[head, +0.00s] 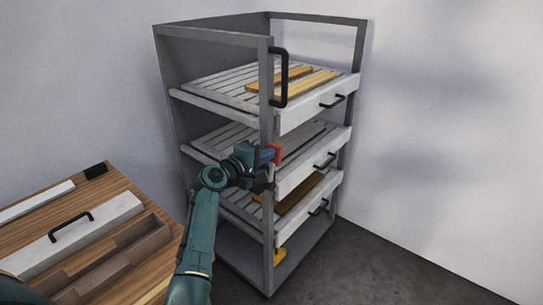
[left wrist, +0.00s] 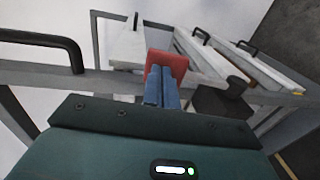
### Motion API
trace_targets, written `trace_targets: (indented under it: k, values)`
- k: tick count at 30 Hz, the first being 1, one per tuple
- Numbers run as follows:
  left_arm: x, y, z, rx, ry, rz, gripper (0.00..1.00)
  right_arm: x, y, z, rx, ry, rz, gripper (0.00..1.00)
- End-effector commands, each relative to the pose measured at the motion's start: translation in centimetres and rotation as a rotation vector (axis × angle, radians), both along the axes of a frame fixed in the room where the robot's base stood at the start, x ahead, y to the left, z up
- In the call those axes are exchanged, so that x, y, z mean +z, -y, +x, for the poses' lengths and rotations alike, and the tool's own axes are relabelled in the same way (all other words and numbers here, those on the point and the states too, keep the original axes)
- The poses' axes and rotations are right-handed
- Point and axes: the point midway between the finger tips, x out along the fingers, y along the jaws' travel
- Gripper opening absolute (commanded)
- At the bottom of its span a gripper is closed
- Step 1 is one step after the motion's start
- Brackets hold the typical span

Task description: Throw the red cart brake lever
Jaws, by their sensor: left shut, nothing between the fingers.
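The red brake lever (head: 275,152) shows as a small red piece at the front post of the grey cart (head: 268,215). In the left wrist view the red block (left wrist: 167,62) is right at the ends of the blue fingers, which hide part of it. My left gripper (head: 266,157) is shut with nothing between its fingers. Its fingertips are at the red piece; I cannot tell whether they touch it. The lever's lower part and mount are hidden. My right gripper is not in view.
The cart carries slatted drawers (head: 303,115) with black handles and wooden strips. A vertical black handle (head: 283,78) is on the front post. A wooden bench (head: 100,200) with a white handled box (head: 82,232) stands at left. The floor (head: 400,265) at right is clear.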

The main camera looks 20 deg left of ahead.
Motion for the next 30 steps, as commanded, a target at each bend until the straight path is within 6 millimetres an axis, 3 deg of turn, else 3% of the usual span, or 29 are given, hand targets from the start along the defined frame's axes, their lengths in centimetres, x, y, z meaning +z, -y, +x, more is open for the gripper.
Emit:
trace_targets:
  k: [15, 30]
  values:
    - [-0.1, 0.7, 3.3, 0.001, 0.003, 0.000, 0.00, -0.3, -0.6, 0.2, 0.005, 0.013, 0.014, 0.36]
    - [-0.3, 1.0, 4.1, 0.000, 0.003, 0.000, 0.00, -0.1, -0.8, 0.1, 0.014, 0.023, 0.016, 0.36]
